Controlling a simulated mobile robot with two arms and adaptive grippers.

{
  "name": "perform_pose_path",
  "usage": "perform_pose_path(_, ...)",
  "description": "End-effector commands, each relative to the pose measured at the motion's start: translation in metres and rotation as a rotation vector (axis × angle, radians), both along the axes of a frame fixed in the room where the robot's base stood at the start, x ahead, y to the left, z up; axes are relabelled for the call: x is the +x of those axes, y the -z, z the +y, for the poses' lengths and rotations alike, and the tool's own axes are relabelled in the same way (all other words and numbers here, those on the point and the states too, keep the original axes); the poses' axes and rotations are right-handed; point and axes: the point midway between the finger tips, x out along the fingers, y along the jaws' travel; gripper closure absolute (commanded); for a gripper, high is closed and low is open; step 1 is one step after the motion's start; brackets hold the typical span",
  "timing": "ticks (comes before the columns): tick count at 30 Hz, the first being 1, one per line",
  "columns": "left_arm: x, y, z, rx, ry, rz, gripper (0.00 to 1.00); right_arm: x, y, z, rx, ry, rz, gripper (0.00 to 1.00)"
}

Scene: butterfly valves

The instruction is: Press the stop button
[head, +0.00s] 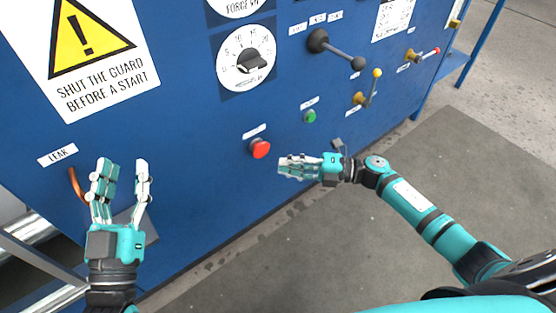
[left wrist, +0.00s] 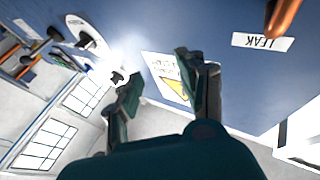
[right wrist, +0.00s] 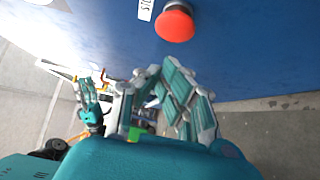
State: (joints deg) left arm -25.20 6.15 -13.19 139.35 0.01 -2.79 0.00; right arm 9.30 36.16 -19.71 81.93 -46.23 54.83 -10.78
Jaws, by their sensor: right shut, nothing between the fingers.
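The red stop button (head: 260,148) sits on the blue panel front, under a small white label. It also shows at the top of the right wrist view (right wrist: 175,23). My right gripper (head: 281,167) is shut and empty, a little right of and below the red button in the head view, apart from it. My right gripper's fingers come together in the right wrist view (right wrist: 166,75). My left gripper (head: 122,167) is open and empty at the left, fingers up, near the copper pipe and LEAK label. It also shows open in the left wrist view (left wrist: 160,75).
A green button (head: 310,116) is up and right of the red one. A copper pipe (head: 77,184) sticks out at left. Grey floor lies in front.

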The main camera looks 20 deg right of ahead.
Motion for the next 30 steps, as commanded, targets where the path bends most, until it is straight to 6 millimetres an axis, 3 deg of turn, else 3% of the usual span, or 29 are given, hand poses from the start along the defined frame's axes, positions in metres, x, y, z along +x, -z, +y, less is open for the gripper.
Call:
perform_pose_path(6,0.006,0.020,0.002,0.033,-0.007,0.121,0.60,-0.019,0.002,-0.037,-0.003,-0.001,0.006,1.00)
perform_pose_path(12,0.008,0.033,0.003,0.052,-0.011,0.192,0.60,-0.030,0.002,-0.061,-0.001,-0.003,0.004,1.00)
perform_pose_path(30,0.009,0.037,0.003,0.058,-0.013,0.214,0.60,-0.034,0.002,-0.068,-0.001,-0.004,0.004,1.00)
